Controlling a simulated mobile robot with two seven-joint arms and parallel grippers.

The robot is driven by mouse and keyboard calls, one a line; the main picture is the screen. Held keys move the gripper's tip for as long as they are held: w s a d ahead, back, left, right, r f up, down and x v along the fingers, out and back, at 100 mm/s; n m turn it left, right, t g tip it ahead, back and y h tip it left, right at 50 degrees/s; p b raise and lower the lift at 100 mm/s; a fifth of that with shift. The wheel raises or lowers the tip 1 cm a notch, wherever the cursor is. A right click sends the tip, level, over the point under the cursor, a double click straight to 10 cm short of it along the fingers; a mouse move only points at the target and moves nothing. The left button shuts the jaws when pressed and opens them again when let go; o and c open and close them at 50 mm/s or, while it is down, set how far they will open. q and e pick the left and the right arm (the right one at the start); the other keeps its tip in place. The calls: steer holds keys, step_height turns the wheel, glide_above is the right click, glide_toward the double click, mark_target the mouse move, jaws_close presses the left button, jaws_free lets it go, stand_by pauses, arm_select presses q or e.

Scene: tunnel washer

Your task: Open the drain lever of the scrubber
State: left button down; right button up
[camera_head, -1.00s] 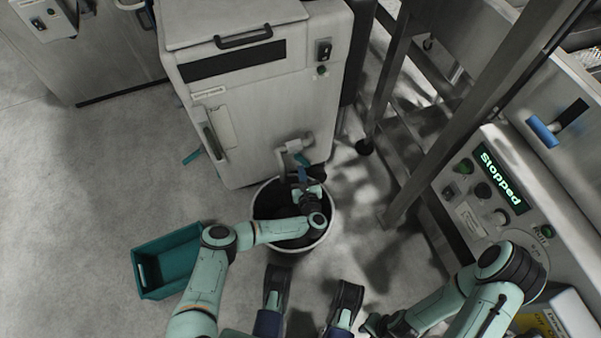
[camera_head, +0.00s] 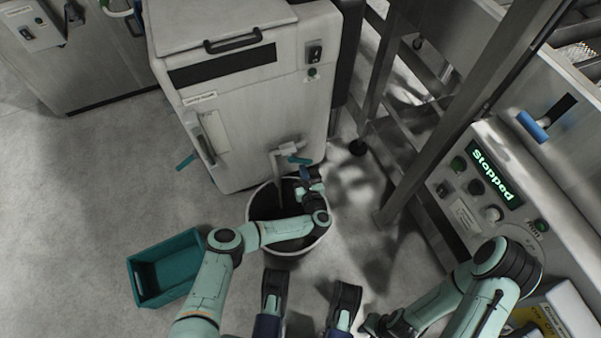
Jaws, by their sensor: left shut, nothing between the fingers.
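The scrubber (camera_head: 248,115) is the pale grey cabinet at top centre. A drain pipe (camera_head: 284,150) with a short teal lever (camera_head: 299,160) sticks out low on its front. The lever lies roughly crosswise in the picture. My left gripper (camera_head: 306,174) is shut and empty, just below the lever and over the bucket. I cannot tell whether its tips touch the lever. My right gripper (camera_head: 372,325) is low at the bottom, far from the scrubber; its fingers are not clear.
A white bucket (camera_head: 272,254) with a dark inside stands under the pipe. A teal crate (camera_head: 137,285) lies on the floor at left. Another teal handle (camera_head: 186,162) projects from the scrubber's left side. Steel frame legs (camera_head: 398,200) and a panel reading "Stopped" (camera_head: 494,174) stand at right.

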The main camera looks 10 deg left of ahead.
arm_select(q)
steer(key=shift+w+d+r, duration=0.2)
steer(key=shift+d, duration=0.1)
steer(key=shift+w+d+r, duration=0.35)
steer(key=shift+d+r, duration=0.15)
steer(key=shift+r, duration=0.1)
steer(key=shift+w+d+r, duration=0.3)
steer(key=shift+d+r, duration=0.15)
steer(key=shift+r, duration=0.3)
steer(key=shift+w+d+r, duration=0.15)
steer(key=shift+w+d, duration=0.05)
steer(key=shift+d, duration=0.05)
stand_by(0.6)
